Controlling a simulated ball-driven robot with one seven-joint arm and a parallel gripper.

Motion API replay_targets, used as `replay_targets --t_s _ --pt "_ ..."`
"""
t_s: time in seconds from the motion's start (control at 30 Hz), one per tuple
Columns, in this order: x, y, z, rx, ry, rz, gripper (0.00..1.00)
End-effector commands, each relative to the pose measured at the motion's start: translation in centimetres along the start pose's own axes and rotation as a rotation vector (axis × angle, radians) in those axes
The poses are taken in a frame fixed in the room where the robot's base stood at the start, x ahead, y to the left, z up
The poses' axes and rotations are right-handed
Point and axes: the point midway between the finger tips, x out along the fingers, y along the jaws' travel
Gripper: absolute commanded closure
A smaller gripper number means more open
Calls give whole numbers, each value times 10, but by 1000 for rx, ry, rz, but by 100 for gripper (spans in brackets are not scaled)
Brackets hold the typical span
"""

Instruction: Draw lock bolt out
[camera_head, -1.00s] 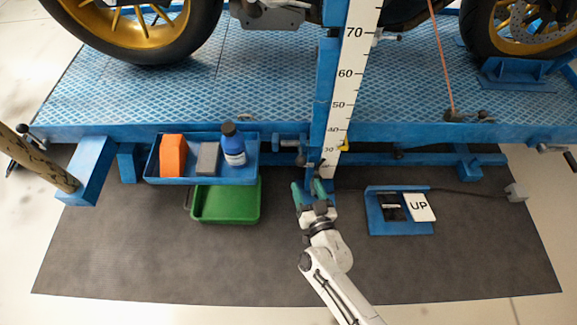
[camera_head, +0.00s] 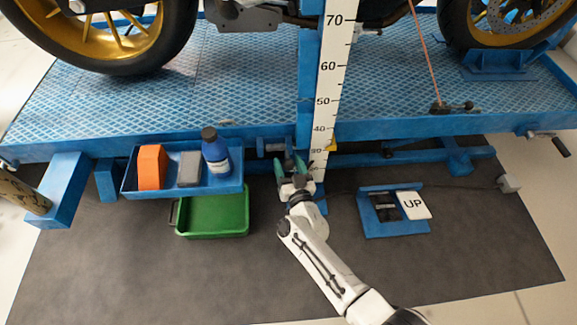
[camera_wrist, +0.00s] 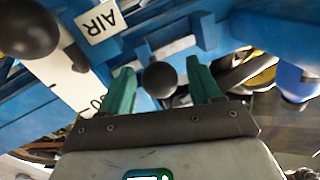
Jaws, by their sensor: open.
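The knob is hard to make out there. The bolt's shaft is hidden behind the knob in the wrist view.
A white height scale (camera_head: 328,90) runs up the post. A blue tray (camera_head: 130,185) with a bottle (camera_head: 216,152) hangs to the left, above a green bin (camera_head: 212,232). A second black ball (camera_wrist: 28,28) and an AIR label (camera_wrist: 100,20) are near my wrist. A blue holder (camera_head: 390,229) with an UP card lies right.

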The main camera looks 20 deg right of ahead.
Motion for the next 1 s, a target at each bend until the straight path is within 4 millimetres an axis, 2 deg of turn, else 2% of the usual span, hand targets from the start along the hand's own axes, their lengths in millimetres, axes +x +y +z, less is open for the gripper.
replay_targets --t_s 0.37,1.0 --pt "5 0 0 0 -1 0 38" --pt "4 0 0 0 0 0 99"
